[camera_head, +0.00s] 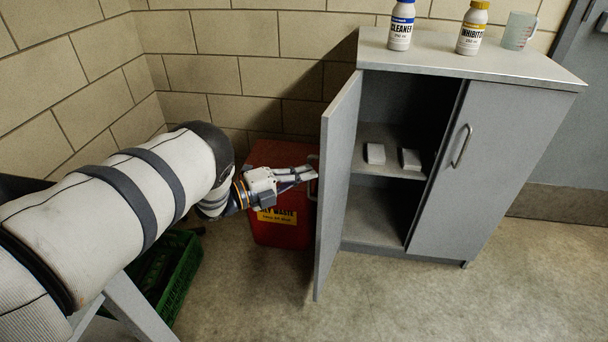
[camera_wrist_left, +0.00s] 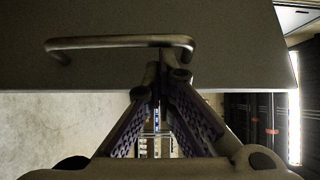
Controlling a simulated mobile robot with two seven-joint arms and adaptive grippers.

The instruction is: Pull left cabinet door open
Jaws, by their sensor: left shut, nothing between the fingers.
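The left cabinet door (camera_head: 338,190) is grey and stands swung wide open, seen nearly edge-on. My left gripper (camera_head: 312,174) is at the door's outer face. In the left wrist view the door (camera_wrist_left: 150,20) fills the top, with its metal bar handle (camera_wrist_left: 100,42) across it. The gripper's fingertips (camera_wrist_left: 163,68) are shut together in front of the handle bar, with nothing held between them. I cannot tell whether the tips touch the handle. The right cabinet door (camera_head: 480,165) is closed, with its own handle (camera_head: 461,146). My right gripper is out of view.
A red waste bin (camera_head: 281,232) stands behind my left gripper. A green crate (camera_head: 181,280) is on the floor below my arm. Bottles (camera_head: 401,27) (camera_head: 471,32) and a measuring cup (camera_head: 518,32) stand on the cabinet top. Floor in front is clear.

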